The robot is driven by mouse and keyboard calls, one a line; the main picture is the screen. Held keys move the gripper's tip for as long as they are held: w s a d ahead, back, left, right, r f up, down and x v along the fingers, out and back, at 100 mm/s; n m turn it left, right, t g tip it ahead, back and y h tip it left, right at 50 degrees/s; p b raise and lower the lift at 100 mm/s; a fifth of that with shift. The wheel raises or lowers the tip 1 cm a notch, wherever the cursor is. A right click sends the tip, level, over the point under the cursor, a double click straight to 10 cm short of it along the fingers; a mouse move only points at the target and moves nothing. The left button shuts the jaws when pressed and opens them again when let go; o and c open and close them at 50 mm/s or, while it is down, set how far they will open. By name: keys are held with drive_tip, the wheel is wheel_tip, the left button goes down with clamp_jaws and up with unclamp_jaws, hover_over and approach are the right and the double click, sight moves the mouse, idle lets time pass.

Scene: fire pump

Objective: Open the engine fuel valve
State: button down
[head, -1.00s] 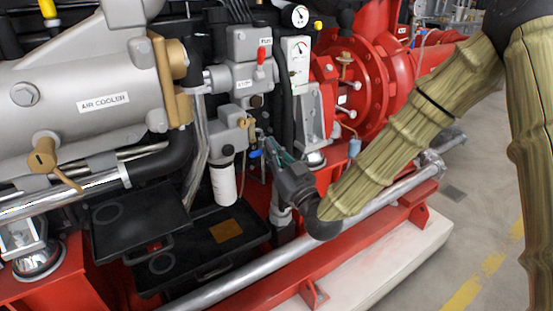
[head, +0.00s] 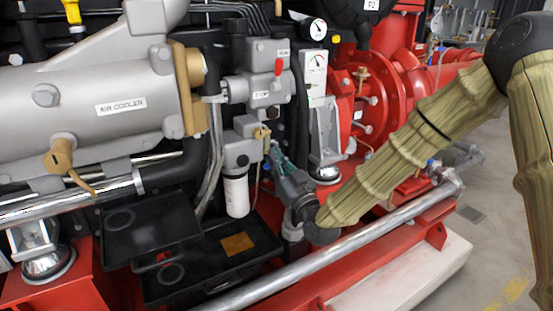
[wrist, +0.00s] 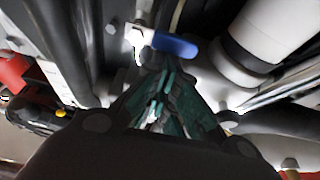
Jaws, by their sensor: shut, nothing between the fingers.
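A blue valve handle (wrist: 175,46) shows in the wrist view on a pale metal fitting, just beyond my fingertips. I take it as the engine fuel valve, but no label is readable there. My gripper (wrist: 160,82) is shut and empty, its green-grey fingers pointing at the handle; whether they touch it I cannot tell. In the head view my gripper (head: 274,150) is beside a brass fitting (head: 261,132) on the grey filter housing, and the blue handle is hidden behind the fingers.
A white filter canister (head: 236,194) hangs left of my gripper. Black trays (head: 150,228) lie below left. A silver pipe (head: 340,240) runs below my wrist.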

sight(267, 141)
drive_tip(key=shift+s+a+f+n+g+y, duration=0.15)
drive_tip(key=shift+n+y, duration=0.1)
drive_tip(key=shift+n, duration=0.3)
drive_tip(key=shift+w+f+n+g+y, duration=0.15)
drive_tip(key=shift+n+y, duration=0.1)
drive_tip(key=shift+n, duration=0.3)
drive_tip(key=shift+s+r, duration=0.1)
wheel_tip(267, 141, up, 4)
drive_tip(key=shift+a+f+p, duration=0.1)
drive_tip(key=shift+f+p, duration=0.1)
drive_tip(key=shift+p, duration=0.85)
drive_tip(key=shift+s+r, duration=0.25)
drive_tip(key=p+v, duration=0.1)
drive_tip(key=v, duration=0.8)
drive_tip(key=shift+s+f, duration=0.25)
drive_tip(key=shift+f, duration=0.1)
drive_tip(key=shift+f+b, duration=0.15)
drive_tip(key=shift+b, duration=0.7)
drive_tip(key=shift+d+r+m+b, duration=0.3)
drive_tip(key=shift+m+b, duration=0.2)
drive_tip(key=shift+b, duration=0.05)
